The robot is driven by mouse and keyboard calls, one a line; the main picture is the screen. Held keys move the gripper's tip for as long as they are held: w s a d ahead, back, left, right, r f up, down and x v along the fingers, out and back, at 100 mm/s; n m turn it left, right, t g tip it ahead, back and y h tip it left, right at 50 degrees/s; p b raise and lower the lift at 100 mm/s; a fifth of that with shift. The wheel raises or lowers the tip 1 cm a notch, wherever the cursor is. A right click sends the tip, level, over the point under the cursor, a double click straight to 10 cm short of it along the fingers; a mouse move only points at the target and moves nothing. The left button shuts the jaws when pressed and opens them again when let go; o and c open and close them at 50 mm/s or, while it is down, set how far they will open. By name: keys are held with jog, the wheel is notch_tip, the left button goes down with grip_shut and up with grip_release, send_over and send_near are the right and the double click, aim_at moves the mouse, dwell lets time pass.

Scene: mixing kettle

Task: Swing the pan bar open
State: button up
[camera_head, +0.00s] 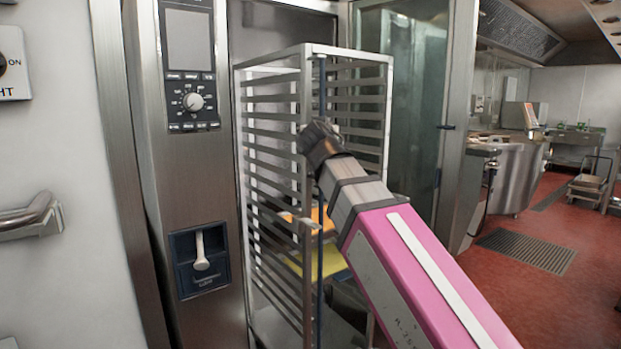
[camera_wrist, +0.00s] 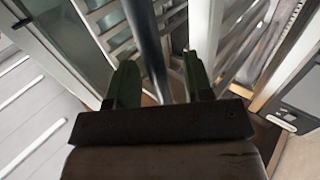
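The pan bar (camera_head: 321,270) is a thin dark blue upright rod at the front of a tall metal pan rack (camera_head: 275,135). In the wrist view the bar (camera_wrist: 145,38) runs down between the two dark green fingers of my gripper (camera_wrist: 158,78). A gap shows between the bar and each finger, so my gripper is open around it. In the head view my gripper (camera_head: 316,140) is at the upper half of the bar and hides a stretch of it. The bar stands upright across the rack's front.
The rack stands in an open oven cabinet, with orange and yellow items (camera_head: 325,262) on its lower shelves. A control panel (camera_head: 192,75) is on the left. The glass door (camera_head: 400,95) is swung open on the right.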

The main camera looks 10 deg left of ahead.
jog(key=s, duration=0.7)
jog(key=shift+d, duration=0.45)
jog(key=shift+s, duration=0.1)
